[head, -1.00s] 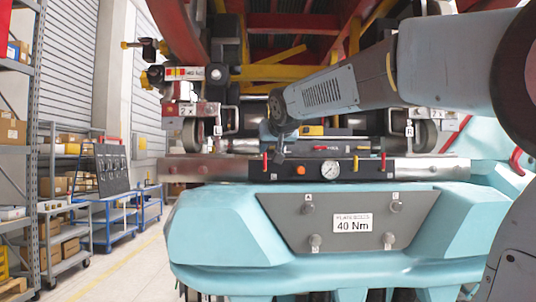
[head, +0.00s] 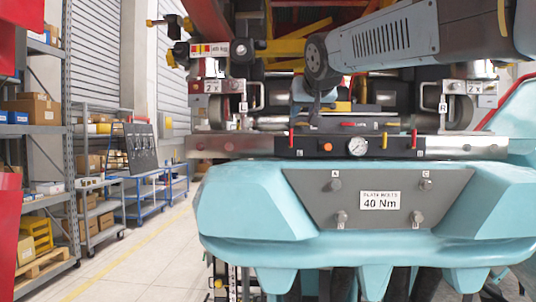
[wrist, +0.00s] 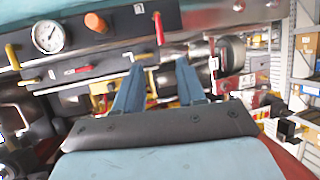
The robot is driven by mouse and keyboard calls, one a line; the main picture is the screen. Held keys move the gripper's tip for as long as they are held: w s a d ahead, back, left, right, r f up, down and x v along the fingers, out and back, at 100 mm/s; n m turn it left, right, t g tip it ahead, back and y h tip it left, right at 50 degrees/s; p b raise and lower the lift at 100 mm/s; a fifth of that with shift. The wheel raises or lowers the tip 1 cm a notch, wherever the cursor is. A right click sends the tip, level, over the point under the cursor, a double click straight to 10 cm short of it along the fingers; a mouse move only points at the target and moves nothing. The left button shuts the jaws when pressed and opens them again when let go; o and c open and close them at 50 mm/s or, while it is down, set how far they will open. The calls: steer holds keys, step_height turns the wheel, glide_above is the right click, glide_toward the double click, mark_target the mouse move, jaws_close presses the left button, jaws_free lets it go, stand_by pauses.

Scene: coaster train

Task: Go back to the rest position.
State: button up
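My gripper (wrist: 160,63) has its two blue fingers apart, with nothing between them in the wrist view. In the head view my arm reaches in from the upper right, and my gripper (head: 313,108) hangs small and dark behind the black gauge panel. The coaster car's teal nose (head: 250,205) fills the centre below. It carries a grey plate (head: 305,185) with several bolts and a "40 Nm" label (head: 380,200). The black panel (head: 300,146) has a round gauge (head: 358,146), an orange button and red and yellow levers. The gauge (wrist: 47,36) also shows in the wrist view.
Shelving with boxes (head: 68,120) and blue carts (head: 150,190) stand at the left. The floor (head: 145,245) between them and the car is clear. Red parts (head: 8,230) cut in at the left edge. Wheels and frame parts lie close around my gripper.

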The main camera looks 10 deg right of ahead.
steer(key=s+a+f+g, duration=0.1)
steer(key=s+f+g, duration=0.1)
steer(key=s+f, duration=0.5)
steer(key=s+a+f+n+g+y, duration=0.1)
steer(key=s+f+g, duration=0.2)
steer(key=s+f, duration=0.5)
steer(key=s+f+g, duration=0.2)
steer(key=s+f, duration=0.5)
steer(key=f, duration=1)
steer(key=shift+s+a+f+g, duration=0.3)
steer(key=shift+a+f+g, duration=0.1)
steer(key=shift+c, duration=0.3)
